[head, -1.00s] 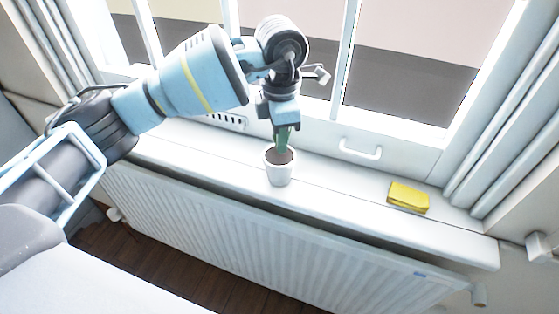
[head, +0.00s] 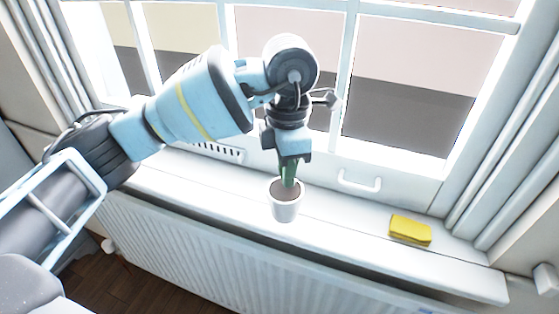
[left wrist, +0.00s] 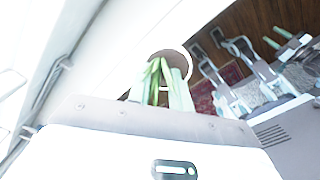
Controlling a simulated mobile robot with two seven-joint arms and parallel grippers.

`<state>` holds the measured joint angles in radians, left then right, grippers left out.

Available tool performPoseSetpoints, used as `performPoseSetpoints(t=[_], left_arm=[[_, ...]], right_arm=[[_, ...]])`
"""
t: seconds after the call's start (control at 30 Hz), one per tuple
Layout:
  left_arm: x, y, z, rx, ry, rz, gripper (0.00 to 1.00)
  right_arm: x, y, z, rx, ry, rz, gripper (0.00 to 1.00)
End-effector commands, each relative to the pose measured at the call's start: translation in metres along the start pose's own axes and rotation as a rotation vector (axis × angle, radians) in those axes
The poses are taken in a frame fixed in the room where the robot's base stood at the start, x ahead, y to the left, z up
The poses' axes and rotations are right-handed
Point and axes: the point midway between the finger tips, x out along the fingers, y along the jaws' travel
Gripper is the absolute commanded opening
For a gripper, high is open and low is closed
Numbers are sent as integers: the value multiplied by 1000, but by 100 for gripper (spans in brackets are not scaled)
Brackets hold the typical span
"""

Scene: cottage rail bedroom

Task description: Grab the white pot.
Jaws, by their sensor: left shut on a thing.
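The white pot (head: 285,211) holds dark soil and a green plant with upright stems. It is at the window sill in the head view, upright; I cannot tell whether its base touches the sill. My left gripper (head: 289,165) points down over the pot, shut on the green plant (head: 288,181) above the rim. In the left wrist view the green stems (left wrist: 160,82) run from my gripper to the dark soil, and the pot's rim (left wrist: 187,62) shows partly. The rest of the pot is hidden there. My right gripper is not clearly seen.
A yellow folded cloth or sponge (head: 410,230) lies on the white sill (head: 345,222) to the right. A white radiator (head: 235,245) is below the sill.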

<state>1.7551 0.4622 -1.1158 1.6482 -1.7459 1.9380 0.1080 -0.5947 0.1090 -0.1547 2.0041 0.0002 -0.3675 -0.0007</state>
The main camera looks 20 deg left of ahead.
Motion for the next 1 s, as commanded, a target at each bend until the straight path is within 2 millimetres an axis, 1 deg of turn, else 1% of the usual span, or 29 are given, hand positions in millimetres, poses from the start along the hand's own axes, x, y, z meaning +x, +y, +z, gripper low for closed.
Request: performPoseSetpoints(t=[0.03,0.1,0.3,0.4,0.5,0.7,0.87,1.0], left_arm=[[-2,-14,2,8,-3,1,0],[-3,-32,4,8,-4,2,0],[-8,-78,10,6,-4,1,0],[-9,-94,11,4,-3,2,0],[-11,-106,13,3,-3,2,0],[-12,-117,14,0,-2,1,0],[-12,-118,13,3,-2,1,0],[-4,-114,11,63,-1,0,0]], right_arm=[[1,0,0,0,1,0,36],[2,0,0,0,2,0,36],[4,0,2,0,-1,-1,36],[4,0,3,1,-3,-1,36],[4,0,4,1,-4,-1,36],[4,-1,4,3,-6,-1,36],[3,-1,5,3,-7,-1,36],[1,-1,1,3,-2,-1,36]])
